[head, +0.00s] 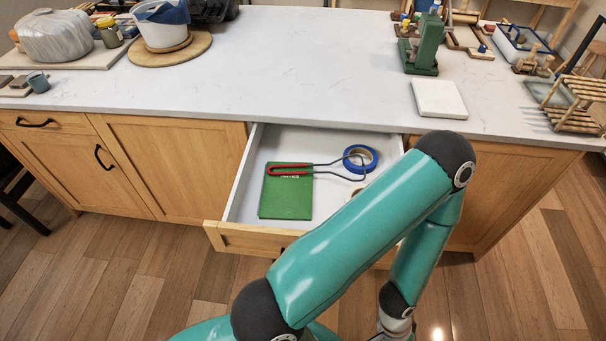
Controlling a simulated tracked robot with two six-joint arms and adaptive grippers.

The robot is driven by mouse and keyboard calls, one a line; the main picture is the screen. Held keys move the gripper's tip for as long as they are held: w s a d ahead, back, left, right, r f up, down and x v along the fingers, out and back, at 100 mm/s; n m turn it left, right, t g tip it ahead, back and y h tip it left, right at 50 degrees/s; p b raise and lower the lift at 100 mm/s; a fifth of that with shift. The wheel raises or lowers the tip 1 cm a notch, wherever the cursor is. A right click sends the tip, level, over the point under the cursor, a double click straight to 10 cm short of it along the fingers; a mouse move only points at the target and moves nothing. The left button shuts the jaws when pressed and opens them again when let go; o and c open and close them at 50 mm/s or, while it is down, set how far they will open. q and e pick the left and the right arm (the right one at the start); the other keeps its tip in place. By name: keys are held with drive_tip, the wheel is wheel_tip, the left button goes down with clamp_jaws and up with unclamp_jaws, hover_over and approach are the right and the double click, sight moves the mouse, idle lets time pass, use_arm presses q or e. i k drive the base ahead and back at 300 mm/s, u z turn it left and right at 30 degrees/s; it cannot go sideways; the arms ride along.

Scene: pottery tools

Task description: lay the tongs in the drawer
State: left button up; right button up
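The tongs (322,173), with red grips and dark grey wire jaws, lie inside the open drawer (247,240). Their red end rests over a green notebook (287,200), and the wire loop reaches right, by the blue tape roll (372,155). One teal arm of mine crosses the front right of the drawer and hides that part of its inside. Its wrist bends down to the bottom edge of the picture. Neither of my grippers shows, so I cannot see whether either holds anything.
Part of another round item (357,191) shows in the drawer beside my arm. The worktop (290,70) above is mostly clear in the middle. A white slab (438,99) and a green tool (425,45) stand to the right; a bucket (163,30) on a round board stands left.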

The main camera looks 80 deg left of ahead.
sight(323, 175)
drive_tip(key=u, duration=0.3)
drive_tip(key=k, duration=0.25)
drive_tip(key=u, duration=0.95)
